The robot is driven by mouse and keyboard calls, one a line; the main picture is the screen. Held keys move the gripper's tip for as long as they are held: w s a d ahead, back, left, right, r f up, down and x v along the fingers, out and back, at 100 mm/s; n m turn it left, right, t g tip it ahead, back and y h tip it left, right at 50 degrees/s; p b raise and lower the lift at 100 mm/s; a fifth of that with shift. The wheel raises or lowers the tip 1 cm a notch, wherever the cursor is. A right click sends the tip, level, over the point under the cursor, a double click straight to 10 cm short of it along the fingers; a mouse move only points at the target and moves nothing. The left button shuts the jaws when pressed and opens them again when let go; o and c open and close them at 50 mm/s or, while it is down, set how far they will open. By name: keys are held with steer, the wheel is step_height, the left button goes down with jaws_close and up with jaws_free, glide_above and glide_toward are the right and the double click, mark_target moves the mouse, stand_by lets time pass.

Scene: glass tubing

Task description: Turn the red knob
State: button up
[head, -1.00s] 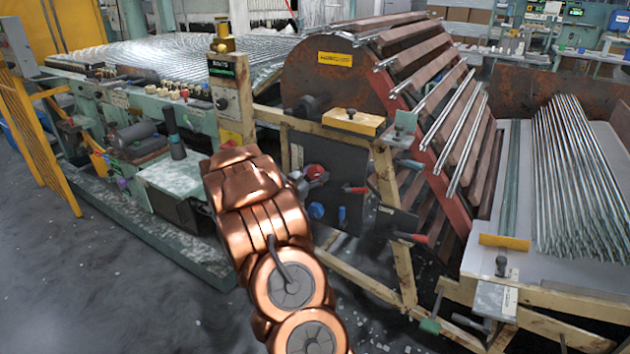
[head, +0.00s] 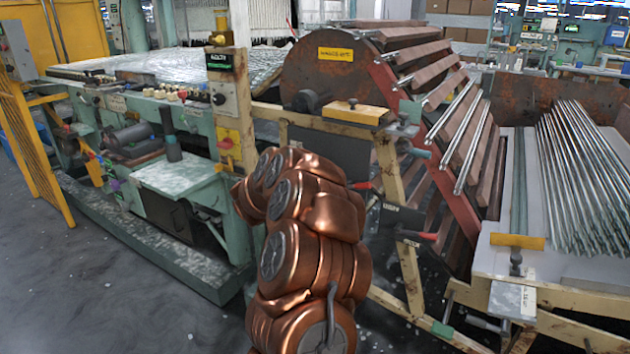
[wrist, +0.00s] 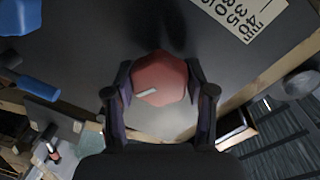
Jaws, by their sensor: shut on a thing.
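The red knob (wrist: 162,76) is in the middle of the wrist view, on a dark panel (wrist: 85,50). It has a faceted rim and a short pale mark at its lower left. My gripper (wrist: 160,84) is shut on the knob, with one dark finger at each side of it. In the head view my copper-coloured arm stands in front of the dark panel and hides the knob and my gripper.
A printed label (wrist: 240,12) is at upper right. In the head view a red-handled lever (head: 414,236) and a frame post (head: 398,215) stand right of my arm.

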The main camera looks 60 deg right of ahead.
steer(key=m+b, duration=0.3)
steer(key=shift+f, duration=0.25)
steer(key=shift+s+r+m+t+b, duration=0.1)
steer(key=shift+r+m+t+b, duration=0.15)
steer(key=shift+m+b, duration=0.9)
steer(key=o, duration=1.2)
steer(key=shift+c, duration=0.2)
steer(key=a+r, duration=0.1)
steer(key=a, duration=1.1)
steer(key=shift+s, duration=0.35)
steer(key=shift+w+r+t, duration=0.1)
steer(key=shift+r+t, duration=0.05)
steer(key=shift+t, duration=0.1)
